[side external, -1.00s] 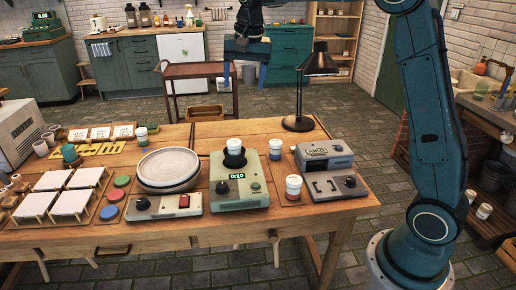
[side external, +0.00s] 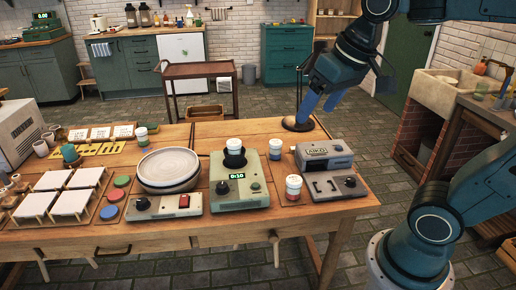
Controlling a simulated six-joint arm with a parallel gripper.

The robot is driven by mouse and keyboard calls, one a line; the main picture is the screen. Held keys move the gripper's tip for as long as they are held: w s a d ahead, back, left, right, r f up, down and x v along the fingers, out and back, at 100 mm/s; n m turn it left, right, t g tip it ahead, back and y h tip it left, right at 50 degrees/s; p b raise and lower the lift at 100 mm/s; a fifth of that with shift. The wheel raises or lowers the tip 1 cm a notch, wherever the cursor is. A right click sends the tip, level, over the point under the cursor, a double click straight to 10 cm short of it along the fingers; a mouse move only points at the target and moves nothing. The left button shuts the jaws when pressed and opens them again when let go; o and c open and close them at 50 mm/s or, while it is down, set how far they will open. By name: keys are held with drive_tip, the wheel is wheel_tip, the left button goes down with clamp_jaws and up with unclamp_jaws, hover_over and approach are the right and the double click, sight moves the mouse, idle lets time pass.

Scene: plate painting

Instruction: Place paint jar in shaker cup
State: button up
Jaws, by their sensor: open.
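A green shaker machine (side external: 240,197) with a lit display stands mid-table, with a dark shaker cup (side external: 234,160) on top. A white-lidded paint jar (side external: 234,143) sits upright in the cup. Other white-lidded jars stand nearby: one with a blue band (side external: 275,149) right of the shaker, one with a red band (side external: 293,188) in front of the grey device, and one (side external: 141,138) behind the turntable. My gripper (side external: 317,112) is open and empty, its blue fingers angled down above the table's back right, in front of the lamp and apart from every jar.
A grey device (side external: 325,156) stands at the table's right. A round turntable (side external: 168,168) and a control box (side external: 163,206) lie left of the shaker. The lamp base (side external: 298,125) is close behind my fingers. White tiles (side external: 71,203) on racks fill the left side.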

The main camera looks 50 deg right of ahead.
drive_tip(key=s+a+f+n, duration=0.1)
drive_tip(key=s+f+n, duration=0.1)
drive_tip(key=s+f, duration=0.2)
drive_tip(key=s, duration=0.3)
drive_tip(key=shift+s+f+t, duration=0.15)
drive_tip(key=shift+f+t, duration=0.1)
drive_tip(key=shift+t, duration=0.15)
drive_tip(key=shift+c, duration=0.2)
idle(0.6)
